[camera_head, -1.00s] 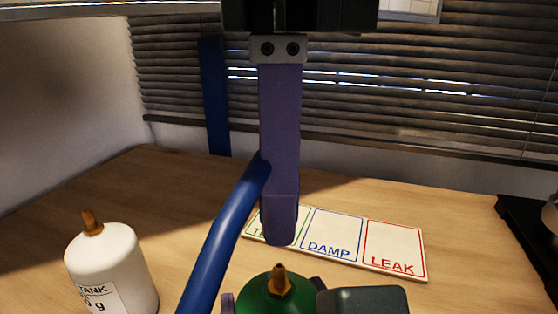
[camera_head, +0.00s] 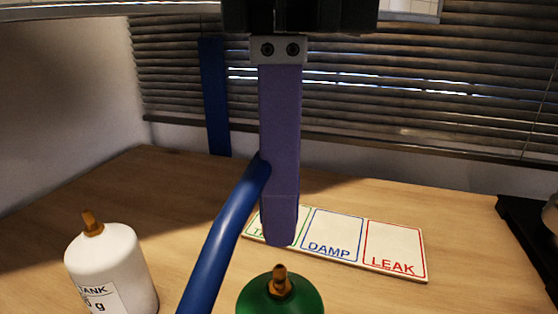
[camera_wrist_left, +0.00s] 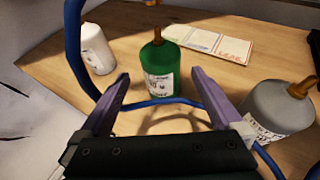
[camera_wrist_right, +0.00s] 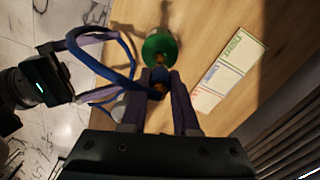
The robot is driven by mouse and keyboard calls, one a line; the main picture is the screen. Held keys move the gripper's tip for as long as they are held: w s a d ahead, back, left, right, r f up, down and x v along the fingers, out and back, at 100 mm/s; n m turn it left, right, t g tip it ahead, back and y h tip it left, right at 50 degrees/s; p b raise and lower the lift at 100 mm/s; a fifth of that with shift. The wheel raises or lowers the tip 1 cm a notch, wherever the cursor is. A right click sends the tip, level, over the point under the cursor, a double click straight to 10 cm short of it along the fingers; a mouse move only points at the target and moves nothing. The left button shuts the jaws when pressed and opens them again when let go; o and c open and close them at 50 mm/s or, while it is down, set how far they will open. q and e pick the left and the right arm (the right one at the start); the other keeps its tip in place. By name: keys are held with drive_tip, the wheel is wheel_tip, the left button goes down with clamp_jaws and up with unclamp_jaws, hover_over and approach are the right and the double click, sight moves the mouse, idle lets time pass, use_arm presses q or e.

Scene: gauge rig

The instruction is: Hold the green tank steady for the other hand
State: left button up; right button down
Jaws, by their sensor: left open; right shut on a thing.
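The green tank (camera_head: 280,297) with a brass nozzle stands upright on the table, cut off by the head view's lower edge. It shows whole with its white label in the left wrist view (camera_wrist_left: 160,67). My left gripper (camera_wrist_left: 159,76) is open and empty; its fingers are apart, on the near side of the tank. The head view does not show it. My right gripper (camera_head: 279,238) points down above the tank and is shut on the end of the blue hose (camera_head: 215,240). A small gap shows between its fingertips and the nozzle; the hose end is mostly hidden.
A white tank (camera_head: 112,262) stands to the left and a grey tank (camera_wrist_left: 270,106) to the right in the left wrist view. A board with labelled panels (camera_head: 337,232) lies behind the green tank. The blue hose loops close to my left gripper's fingers.

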use_arm(q)
drive_tip(key=shift+v, duration=0.95)
use_arm(e)
wheel_tip(320, 180, up, 11)
drive_tip(key=p, duration=1)
drive_tip(key=shift+f, duration=0.2)
use_arm(q)
wheel_tip(320, 180, up, 7)
drive_tip(key=shift+a, duration=0.1)
